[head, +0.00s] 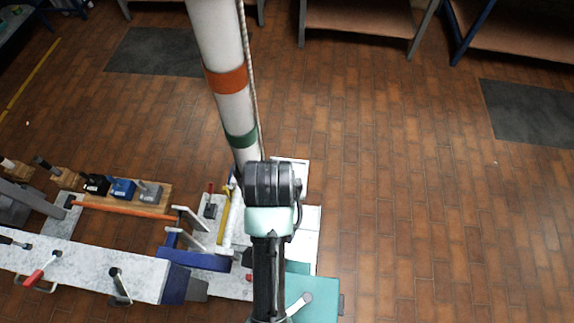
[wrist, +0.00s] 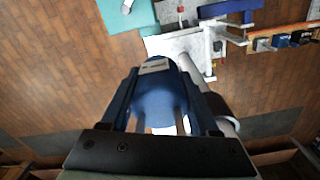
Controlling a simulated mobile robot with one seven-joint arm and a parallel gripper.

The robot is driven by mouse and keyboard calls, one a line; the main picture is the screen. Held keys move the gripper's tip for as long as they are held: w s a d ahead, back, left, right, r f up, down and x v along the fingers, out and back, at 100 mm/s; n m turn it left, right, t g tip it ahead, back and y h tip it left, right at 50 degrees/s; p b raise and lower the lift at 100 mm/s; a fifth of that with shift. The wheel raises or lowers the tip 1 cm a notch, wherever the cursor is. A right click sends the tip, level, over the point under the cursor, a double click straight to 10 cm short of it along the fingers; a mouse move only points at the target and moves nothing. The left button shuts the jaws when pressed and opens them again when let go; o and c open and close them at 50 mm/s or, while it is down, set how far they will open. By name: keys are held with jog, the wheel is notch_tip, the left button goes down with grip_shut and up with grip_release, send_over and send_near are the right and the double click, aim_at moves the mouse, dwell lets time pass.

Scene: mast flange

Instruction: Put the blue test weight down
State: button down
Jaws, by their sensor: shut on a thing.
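The blue test weight (wrist: 160,103) is a rounded blue body with a pale label near its top edge. In the wrist view it sits between the two fingers of my gripper (wrist: 160,80), which is shut on it. It appears held clear of the floor, with pale surfaces beyond it. In the head view my own arm covers the gripper and the held weight. I cannot tell how high it hangs or whether its underside touches anything.
A white mast (head: 215,50) with orange and green bands and a rope stands close beside my arm. A wooden rack (head: 90,200) holds several small blocks, one blue. A grey-white bench (head: 90,270) with levers lies lower left. A teal surface (head: 322,300) is at the bottom. The brick floor on the right is largely clear.

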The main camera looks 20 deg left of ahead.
jog(key=w+a+b, duration=0.1)
jog(key=w, duration=0.3)
jog(key=w+a+b, duration=0.1)
jog(key=w+b, duration=0.1)
jog(key=w, duration=0.2)
jog(key=w+a+b, duration=0.1)
jog(key=w, duration=0.3)
jog(key=shift+w+a+r, duration=0.1)
jog(key=shift+w+a, duration=0.15)
jog(key=shift+w, duration=0.05)
jog(key=shift+w+a, duration=0.2)
jog(key=shift+w, duration=0.5)
jog(key=shift+w+f+p, duration=0.15)
jog(key=shift+f+p, duration=0.1)
jog(key=shift+p, duration=0.05)
jog(key=shift+f+p, duration=0.35)
jog(key=shift+f, duration=1.25)
jog(key=shift+f, duration=0.15)
jog(key=shift+c, duration=2.1)
grip_release()
